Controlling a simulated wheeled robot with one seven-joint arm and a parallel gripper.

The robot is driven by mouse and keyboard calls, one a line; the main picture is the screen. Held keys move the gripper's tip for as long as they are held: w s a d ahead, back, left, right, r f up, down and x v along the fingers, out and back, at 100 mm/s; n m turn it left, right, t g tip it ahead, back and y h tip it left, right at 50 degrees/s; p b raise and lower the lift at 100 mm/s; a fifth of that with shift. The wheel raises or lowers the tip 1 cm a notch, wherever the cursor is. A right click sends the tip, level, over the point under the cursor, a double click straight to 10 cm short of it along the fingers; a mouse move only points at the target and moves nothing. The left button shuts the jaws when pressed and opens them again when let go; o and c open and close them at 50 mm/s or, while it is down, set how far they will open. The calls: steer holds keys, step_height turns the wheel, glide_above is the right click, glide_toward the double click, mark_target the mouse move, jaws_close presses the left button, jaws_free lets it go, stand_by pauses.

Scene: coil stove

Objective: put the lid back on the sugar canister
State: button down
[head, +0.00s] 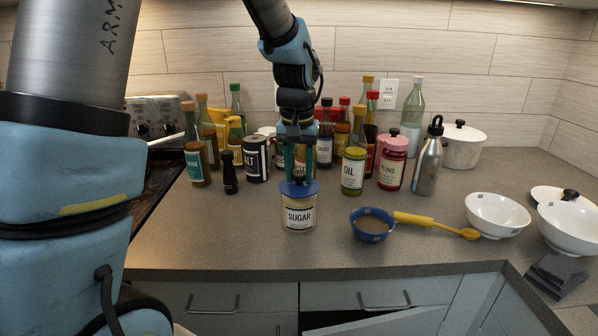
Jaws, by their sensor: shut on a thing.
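The sugar canister (299,218) stands upright on the counter near its front edge, with its "SUGAR" label facing me. The blue lid (298,188) is level at the top of the canister, over its mouth. I cannot tell whether it is fully seated or slightly above the rim. My gripper (298,174) points down from above and is shut on the lid's dark knob. The fingers partly hide the knob.
Bottles and jars crowd behind, including the oil jar (352,172) and steel flask (427,158). A blue bowl (372,226), yellow spoon (432,224) and white bowl (497,215) stand right. The counter left of the canister is clear.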

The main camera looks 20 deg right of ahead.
jaws_free()
stand_by(0.5)
steer(key=shift+r, duration=0.15)
steer(key=shift+r+p, duration=2.85)
steer(key=shift+r, duration=0.55)
jaws_close()
steer(key=shift+f, duration=0.2)
